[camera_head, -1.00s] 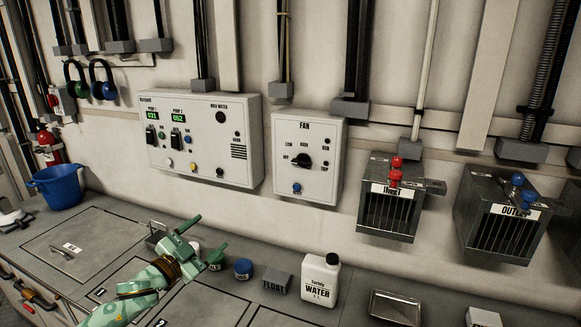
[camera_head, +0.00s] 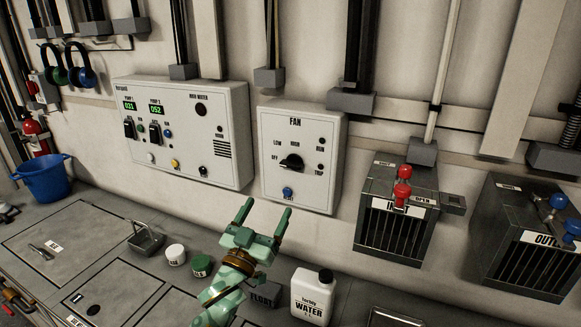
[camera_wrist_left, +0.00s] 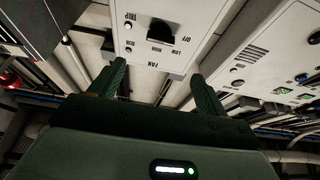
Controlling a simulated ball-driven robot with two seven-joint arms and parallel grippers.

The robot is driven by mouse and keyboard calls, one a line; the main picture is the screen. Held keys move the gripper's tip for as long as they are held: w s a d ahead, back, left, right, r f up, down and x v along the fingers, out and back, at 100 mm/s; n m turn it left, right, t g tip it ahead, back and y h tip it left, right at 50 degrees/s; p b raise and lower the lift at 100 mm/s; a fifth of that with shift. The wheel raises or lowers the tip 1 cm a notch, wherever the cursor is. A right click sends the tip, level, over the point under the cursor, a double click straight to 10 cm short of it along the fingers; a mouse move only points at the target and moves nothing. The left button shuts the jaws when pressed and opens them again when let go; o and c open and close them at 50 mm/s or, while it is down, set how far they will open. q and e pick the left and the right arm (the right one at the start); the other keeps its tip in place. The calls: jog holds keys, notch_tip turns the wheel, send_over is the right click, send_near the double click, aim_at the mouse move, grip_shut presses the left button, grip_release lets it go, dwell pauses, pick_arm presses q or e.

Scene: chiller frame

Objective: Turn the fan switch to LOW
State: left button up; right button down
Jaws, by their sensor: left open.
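The fan panel (camera_head: 328,150) is a white box on the wall, with labels OFF, LOW and HIGH. Its black fan switch (camera_head: 291,162) appears to point left, toward OFF. A blue button (camera_head: 287,193) is below the switch. My left gripper (camera_head: 264,212) is open and empty, below and left of the switch, with its fingers pointing up. In the left wrist view, the fan switch (camera_wrist_left: 160,33) appears upside down, beyond the gap between the open left gripper's fingers (camera_wrist_left: 157,72), and nothing touches it. My right gripper is not seen.
A pump control box (camera_head: 190,130) hangs left of the fan panel. The INLET duct (camera_head: 392,225) with red handles juts out at the right. Below on the counter stand a white water jug (camera_head: 312,300), a green-sided cap (camera_head: 202,266) and a white one (camera_head: 175,255).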

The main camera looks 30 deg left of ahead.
aim_at(289, 166)
pick_arm(q)
jog(key=b+x, duration=0.1)
jog(key=x, duration=1.2)
jog(key=shift+f+b, duration=0.2)
jog(key=shift+b, duration=0.15)
jog(key=shift+w+a+r, duration=0.1)
jog(key=shift+w+r, duration=0.15)
jog(key=shift+w, duration=0.15)
jog(key=c, duration=1)
